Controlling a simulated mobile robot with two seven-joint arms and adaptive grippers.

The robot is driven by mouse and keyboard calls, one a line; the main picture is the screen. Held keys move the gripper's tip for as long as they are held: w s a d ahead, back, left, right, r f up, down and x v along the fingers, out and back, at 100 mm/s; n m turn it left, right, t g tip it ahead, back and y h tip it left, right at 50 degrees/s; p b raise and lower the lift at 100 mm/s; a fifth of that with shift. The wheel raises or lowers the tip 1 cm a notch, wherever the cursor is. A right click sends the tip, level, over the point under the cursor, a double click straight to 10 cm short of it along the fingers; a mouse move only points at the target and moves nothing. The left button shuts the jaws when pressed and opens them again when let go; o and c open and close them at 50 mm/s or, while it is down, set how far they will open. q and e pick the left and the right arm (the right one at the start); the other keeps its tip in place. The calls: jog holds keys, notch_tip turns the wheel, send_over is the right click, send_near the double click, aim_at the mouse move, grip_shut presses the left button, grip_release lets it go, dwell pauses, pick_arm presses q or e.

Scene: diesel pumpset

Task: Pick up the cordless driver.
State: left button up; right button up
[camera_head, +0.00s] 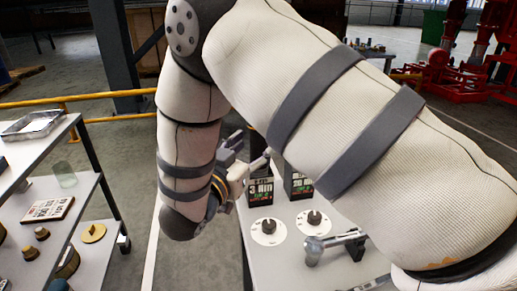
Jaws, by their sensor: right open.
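My right arm crosses most of the view from the right and bends down to my right gripper (246,156). The gripper is small in view, open, and over the left edge of the white table (285,270). It is beside a black box marked "3 min" (260,192). I cannot make out a cordless driver for certain. A grey metallic tool with a round end (334,246) lies on the table below my forearm; I cannot tell what it is. My arm hides much of the table. My left gripper is not in view.
A second black box (298,184) and two white dials with black knobs, one at left (268,231) and one at right (314,221), are on the table. A shelf rack (100,203) holding small parts stands at left. A yellow rail (100,97) runs behind.

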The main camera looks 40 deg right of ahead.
jog(key=x, duration=0.3)
grip_shut()
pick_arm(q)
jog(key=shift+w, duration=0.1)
